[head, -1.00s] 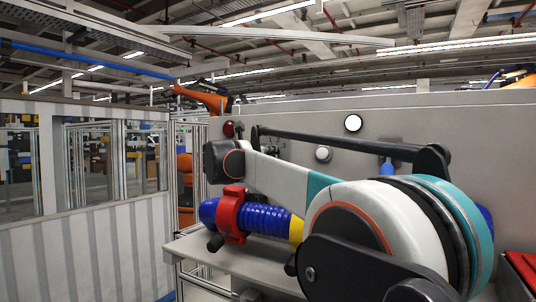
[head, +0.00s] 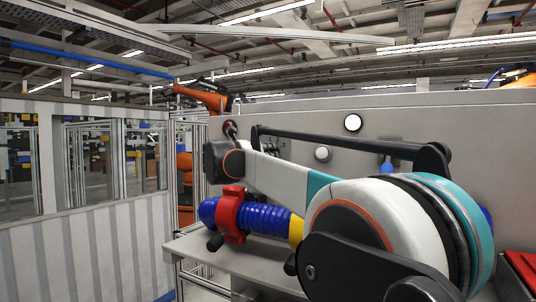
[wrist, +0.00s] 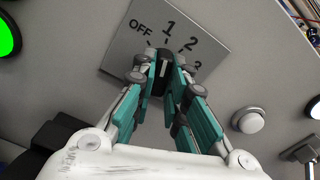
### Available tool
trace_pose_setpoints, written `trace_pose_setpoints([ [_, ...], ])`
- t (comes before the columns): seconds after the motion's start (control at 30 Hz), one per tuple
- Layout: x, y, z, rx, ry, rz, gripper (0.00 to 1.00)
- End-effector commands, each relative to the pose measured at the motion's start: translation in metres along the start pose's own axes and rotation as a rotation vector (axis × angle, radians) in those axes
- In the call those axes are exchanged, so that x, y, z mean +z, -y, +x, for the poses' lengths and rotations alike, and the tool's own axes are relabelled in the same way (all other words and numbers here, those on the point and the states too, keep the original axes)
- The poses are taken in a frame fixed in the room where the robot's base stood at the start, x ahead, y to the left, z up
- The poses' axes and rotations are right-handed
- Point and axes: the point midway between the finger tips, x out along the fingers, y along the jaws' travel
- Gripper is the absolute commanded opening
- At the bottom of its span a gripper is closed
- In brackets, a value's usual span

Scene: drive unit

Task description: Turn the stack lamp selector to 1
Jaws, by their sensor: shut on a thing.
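The stack lamp selector plate (wrist: 122,52) is a grey square, tilted in the wrist view, marked OFF, 1, 2 and 3. The black selector knob (wrist: 162,72) is at its lower middle, with a small white mark on it. The teal fingers of my gripper (wrist: 164,64) are closed on the knob's two sides. The mark points up toward the labels, but I cannot tell exactly which one it meets. In the head view my own arm hides the selector and most of my gripper.
A lit green lamp (wrist: 7,36) is at the left of the wrist view, and a white round button (wrist: 248,121) is at the right. The head view shows a lit white lamp (head: 353,122) on the panel (head: 480,135). A grey ledge (head: 215,250) runs below.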

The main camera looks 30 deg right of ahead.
Motion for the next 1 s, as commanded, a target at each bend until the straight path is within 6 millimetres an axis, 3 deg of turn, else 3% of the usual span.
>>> trace_pose_setpoints([
  [0.13,0.001,0.0,0.0,0.001,0.002,0.0,0.0],
  [0.17,0.001,0.0,0.0,0.001,0.002,0.0,0.18],
  [0.23,0.001,0.0,0.0,0.001,0.002,0.0,0.33],
  [0.67,0.001,0.0,-0.007,0.001,0.001,0.001,0.33],
  [1.0,0.001,-0.002,-0.068,0.004,0.002,0.001,0.33],
])
